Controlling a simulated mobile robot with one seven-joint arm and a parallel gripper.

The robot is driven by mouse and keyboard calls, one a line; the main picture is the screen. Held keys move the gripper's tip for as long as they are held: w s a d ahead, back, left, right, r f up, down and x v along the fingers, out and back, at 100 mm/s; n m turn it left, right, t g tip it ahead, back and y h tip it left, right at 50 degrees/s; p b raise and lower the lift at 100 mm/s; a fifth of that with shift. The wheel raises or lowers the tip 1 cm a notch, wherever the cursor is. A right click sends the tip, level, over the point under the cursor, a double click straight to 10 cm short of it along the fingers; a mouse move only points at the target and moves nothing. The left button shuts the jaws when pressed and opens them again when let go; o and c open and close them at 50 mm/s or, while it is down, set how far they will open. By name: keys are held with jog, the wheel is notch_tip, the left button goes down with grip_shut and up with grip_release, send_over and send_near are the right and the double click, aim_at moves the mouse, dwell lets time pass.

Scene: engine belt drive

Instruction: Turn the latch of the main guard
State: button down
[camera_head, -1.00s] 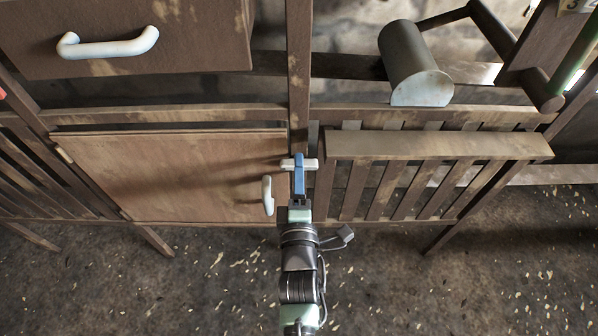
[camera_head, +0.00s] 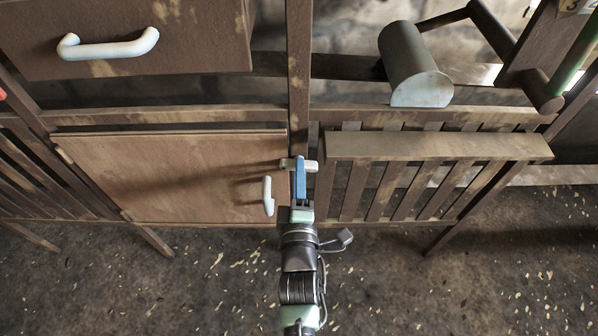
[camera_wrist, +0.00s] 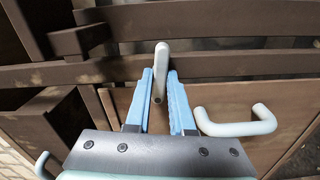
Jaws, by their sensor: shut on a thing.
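The main guard appears to be the brown door panel (camera_head: 170,180) at the left, with a pale upright handle (camera_head: 267,195) near its right edge. The latch (camera_head: 312,166) is a small pale bar beside that edge, against the post. It lies about level in the head view. My gripper (camera_head: 300,163) reaches up to it with blue fingers in front of its middle. In the wrist view the latch (camera_wrist: 160,62) stands between the two blue fingers (camera_wrist: 159,88), and my gripper is shut on it. The fingers hide part of the latch in the head view.
A drawer with a white handle (camera_head: 108,45) is above the guard. A slatted panel (camera_head: 420,150) stands close to the right of my gripper. A grey cylinder (camera_head: 415,65) sits above it. The wrist view shows a pale U-shaped handle (camera_wrist: 235,127) beside the fingers. The floor in front is open.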

jog(key=shift+m+p, duration=1)
jog(key=shift+m, duration=7.1)
jog(key=c, duration=0.8)
grip_release()
jog(key=s+p, duration=0.2)
jog(key=s, duration=1.1)
jog(key=shift+p, duration=0.3)
